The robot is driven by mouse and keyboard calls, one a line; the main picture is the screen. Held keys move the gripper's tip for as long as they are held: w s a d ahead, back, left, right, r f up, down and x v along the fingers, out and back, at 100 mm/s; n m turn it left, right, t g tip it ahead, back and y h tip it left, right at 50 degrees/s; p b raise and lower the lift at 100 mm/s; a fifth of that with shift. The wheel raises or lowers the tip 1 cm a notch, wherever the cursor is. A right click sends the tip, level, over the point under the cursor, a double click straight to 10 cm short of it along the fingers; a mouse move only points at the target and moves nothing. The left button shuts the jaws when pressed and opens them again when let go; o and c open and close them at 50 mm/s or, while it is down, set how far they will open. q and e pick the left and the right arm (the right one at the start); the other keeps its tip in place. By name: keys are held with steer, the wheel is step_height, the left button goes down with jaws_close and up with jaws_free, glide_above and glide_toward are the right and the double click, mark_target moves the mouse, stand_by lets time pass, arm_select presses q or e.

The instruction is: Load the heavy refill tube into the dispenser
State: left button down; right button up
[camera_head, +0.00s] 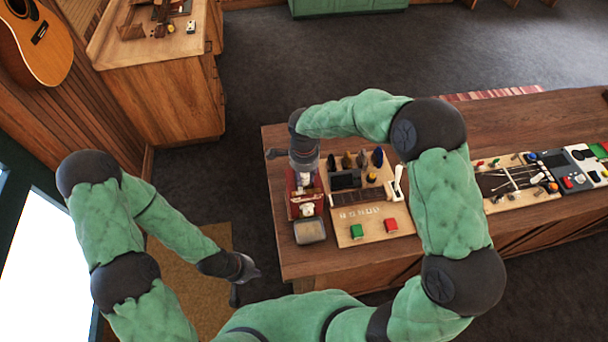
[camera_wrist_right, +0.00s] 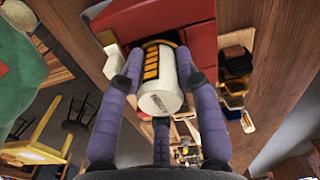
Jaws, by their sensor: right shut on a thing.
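The red dispenser (camera_head: 295,205) stands at the left end of the wooden counter, with a small grey tray (camera_head: 310,231) at its front. In the right wrist view its red body (camera_wrist_right: 190,25) fills the top. My right gripper (camera_wrist_right: 158,62) is shut on the white refill tube (camera_wrist_right: 160,92), which has a black and yellow label. The tube's far end is at the red body; I cannot tell how far inside it sits. In the head view my right gripper (camera_head: 304,160) is over the dispenser's back. My left gripper (camera_head: 240,282) hangs low left of the counter; its fingers are unclear.
A wooden board (camera_head: 355,215) with picks, a green block and a red block lies right of the dispenser. A second tool board (camera_head: 520,183) and devices lie farther right. A wooden cabinet (camera_head: 165,95) and a guitar (camera_head: 38,42) are at the back left.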

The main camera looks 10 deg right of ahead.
steer(key=o, duration=0.9)
steer(key=shift+f, duration=0.1)
steer(key=shift+c, duration=0.2)
steer(key=shift+r+p, duration=2.5)
steer(key=shift+r, duration=3.05)
